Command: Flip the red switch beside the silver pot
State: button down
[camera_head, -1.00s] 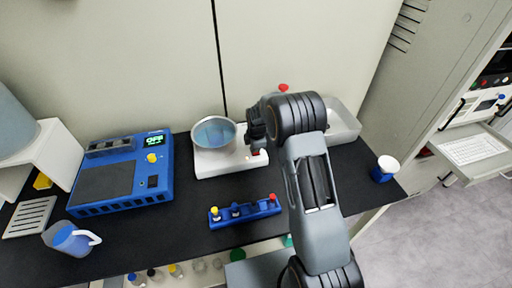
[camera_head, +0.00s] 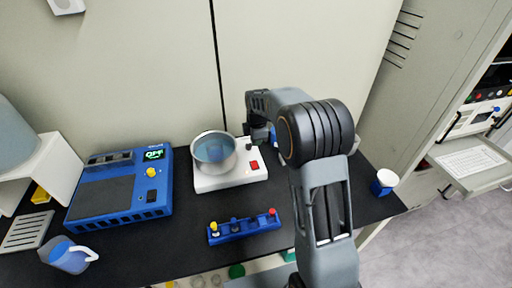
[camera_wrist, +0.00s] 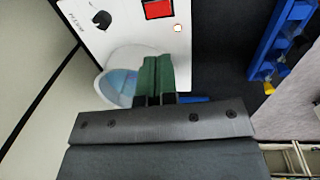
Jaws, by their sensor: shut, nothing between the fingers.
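The silver pot (camera_head: 214,152) with bluish contents sits on the left of a white base unit (camera_head: 230,178). The red switch (camera_head: 254,165) is on the base's top, right of the pot. In the wrist view the red switch (camera_wrist: 157,9) shows at the top edge, and a small light (camera_wrist: 177,28) beside it looks lit. I cannot tell the switch's position. My gripper (camera_wrist: 158,62) is shut and empty, its green fingertips overlapping the pot (camera_wrist: 125,75) in that view. In the head view my gripper is just behind and above the switch, apart from it, and partly hidden by my arm.
A blue device (camera_head: 120,190) with a lit display stands left of the pot. A blue block with coloured knobs (camera_head: 243,229) lies in front of the base. A white-and-blue cup (camera_head: 384,182) stands at the right. A blue jug (camera_head: 68,256) is at the front left.

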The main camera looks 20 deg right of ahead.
aim_at(254, 162)
jog(key=shift+r, duration=0.3)
jog(key=shift+f, duration=0.1)
jog(key=b, duration=0.1)
jog(key=w+b, duration=0.1)
jog(key=b, duration=0.1)
jog(key=shift+w+r, duration=0.2)
jog(key=shift+w, duration=0.05)
jog(key=f, duration=0.4)
jog(key=w+f+p, duration=0.1)
jog(key=f, duration=0.4)
jog(key=f+p, duration=0.1)
jog(key=f, duration=0.3)
jog(key=shift+w+f, duration=0.3)
jog(key=shift+f, duration=0.2)
